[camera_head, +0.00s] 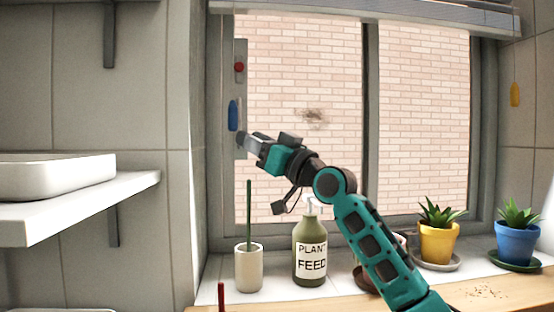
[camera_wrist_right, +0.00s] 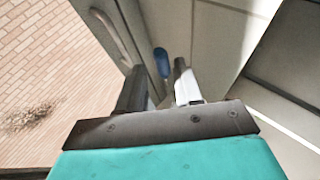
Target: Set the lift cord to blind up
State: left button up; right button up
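A blue cord pull (camera_head: 233,115) hangs at the left side of the window frame. Above it, a red knob (camera_head: 239,67) sits on a grey strip. A yellow pull (camera_head: 515,95) hangs on the right wall. Which one is the lift cord is not marked. The blind (camera_head: 380,14) is gathered at the window's top. My right gripper (camera_head: 246,142) is just below and right of the blue pull. In the right wrist view, the gripper (camera_wrist_right: 158,88) is open and empty, with the blue pull (camera_wrist_right: 161,62) beyond the gap between its fingers. My left gripper is out of view.
A beige cup (camera_head: 249,270) with a green stick and a green plant feed bottle (camera_head: 310,245) stand on the sill below my right arm. Potted plants in yellow (camera_head: 438,243) and blue (camera_head: 516,242) pots stand right. A white shelf (camera_head: 80,208) with a basin is left.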

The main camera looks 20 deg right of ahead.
pick_arm(q)
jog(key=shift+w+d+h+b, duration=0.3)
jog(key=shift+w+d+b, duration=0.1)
jog(key=shift+b, duration=0.1)
pick_arm(e)
jog(key=v, duration=0.7)
jog(key=shift+f, duration=0.15)
